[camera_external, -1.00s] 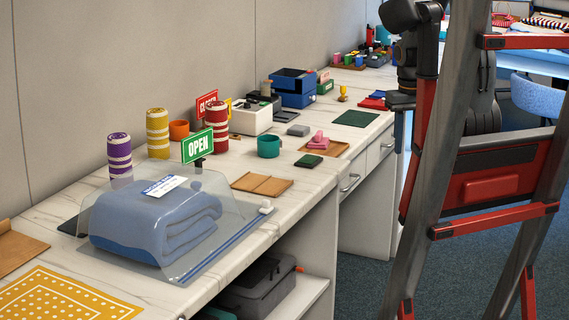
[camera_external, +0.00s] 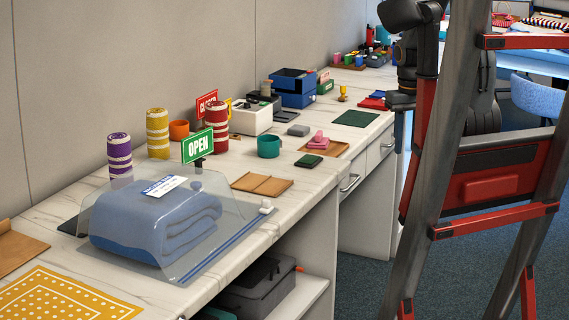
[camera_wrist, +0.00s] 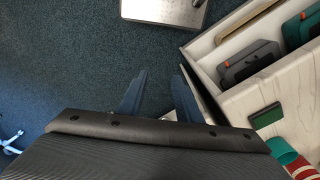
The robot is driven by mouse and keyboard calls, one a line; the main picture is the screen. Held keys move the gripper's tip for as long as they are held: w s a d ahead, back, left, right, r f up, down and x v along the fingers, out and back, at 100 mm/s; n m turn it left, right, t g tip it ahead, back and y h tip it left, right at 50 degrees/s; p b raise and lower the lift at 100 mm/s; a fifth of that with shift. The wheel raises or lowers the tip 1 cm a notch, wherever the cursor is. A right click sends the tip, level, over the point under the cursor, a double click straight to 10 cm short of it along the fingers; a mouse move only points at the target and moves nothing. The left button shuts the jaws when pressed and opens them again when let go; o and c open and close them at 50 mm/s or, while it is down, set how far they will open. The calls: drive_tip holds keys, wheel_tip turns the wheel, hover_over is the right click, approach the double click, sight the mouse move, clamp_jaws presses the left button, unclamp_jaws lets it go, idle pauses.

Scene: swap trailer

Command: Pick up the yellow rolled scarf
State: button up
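The yellow rolled scarf (camera_external: 157,133) stands upright on the white marbled counter near the wall. It has pale bands and is in plain sight in the external view, between the purple roll and an orange cup. I cannot make it out in the wrist view. My gripper shows in the wrist view (camera_wrist: 160,88), with two blue-grey fingers spread apart and nothing between them. It is over the dark carpet beside the counter, well away from the scarf. In the external view my arm is at the right, partly hidden by a ladder-like frame, and the fingers are not clear.
A purple rolled scarf (camera_external: 120,157) and a red one (camera_external: 217,125) stand near the yellow one. A green OPEN sign (camera_external: 198,146) and a clear cover (camera_external: 215,225) over a folded blue blanket (camera_external: 150,225) are in front. The red-and-grey frame (camera_external: 450,160) stands at right.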

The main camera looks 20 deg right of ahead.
idle(0.3)
drive_tip(key=o, duration=1)
drive_tip(key=shift+r, duration=0.1)
